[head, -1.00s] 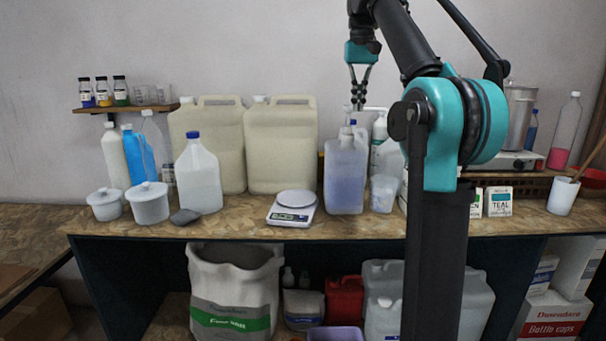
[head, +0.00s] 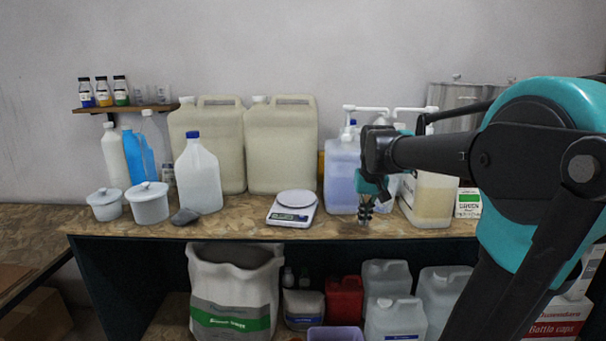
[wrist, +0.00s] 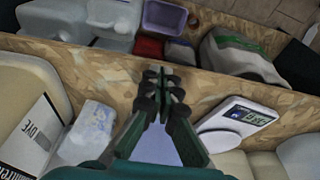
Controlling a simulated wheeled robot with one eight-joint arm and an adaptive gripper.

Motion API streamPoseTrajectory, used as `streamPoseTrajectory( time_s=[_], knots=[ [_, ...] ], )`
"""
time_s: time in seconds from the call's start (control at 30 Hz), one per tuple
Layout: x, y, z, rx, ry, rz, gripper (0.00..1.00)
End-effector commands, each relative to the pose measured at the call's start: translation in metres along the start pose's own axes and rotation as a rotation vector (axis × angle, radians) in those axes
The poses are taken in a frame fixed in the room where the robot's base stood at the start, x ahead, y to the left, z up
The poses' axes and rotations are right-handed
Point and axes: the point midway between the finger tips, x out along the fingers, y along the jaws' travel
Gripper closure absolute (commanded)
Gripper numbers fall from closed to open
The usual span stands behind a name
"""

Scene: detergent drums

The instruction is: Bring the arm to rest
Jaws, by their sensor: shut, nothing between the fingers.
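My gripper (head: 365,218) is shut and empty. It points down, low over the front part of the bench, in front of the bluish jug (head: 343,170) with a white pump. In the wrist view its fingers (wrist: 160,82) meet at the tips over bare bench top. My arm reaches in from the right and hides much of the right side of the head view. Whether the fingertips touch the bench I cannot tell.
A white scale (head: 293,205) stands left of my gripper; a yellowish pump jug (head: 430,197) stands to its right. Large beige drums (head: 280,145) stand behind. The bench's front edge is close. Jugs and a sack (head: 232,290) are on the shelf below.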

Motion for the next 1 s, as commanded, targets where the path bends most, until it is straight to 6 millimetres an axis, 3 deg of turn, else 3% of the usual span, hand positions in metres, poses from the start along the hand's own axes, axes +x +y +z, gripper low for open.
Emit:
streamPoseTrajectory(
  time_s=[0.03,0.2,0.4,0.5,0.63,1.0],
  knots=[
    [0.022,0.002,0.024,0.001,0.013,0.000,1.00],
    [0.086,0.009,0.105,0.001,0.066,0.002,1.00],
    [0.137,0.013,0.190,0.001,0.115,0.004,1.00],
    [0.150,0.014,0.216,0.000,0.129,0.005,1.00],
    [0.157,0.015,0.229,0.000,0.137,0.006,1.00],
    [0.157,0.015,0.230,0.000,0.137,0.006,1.00]
  ],
)
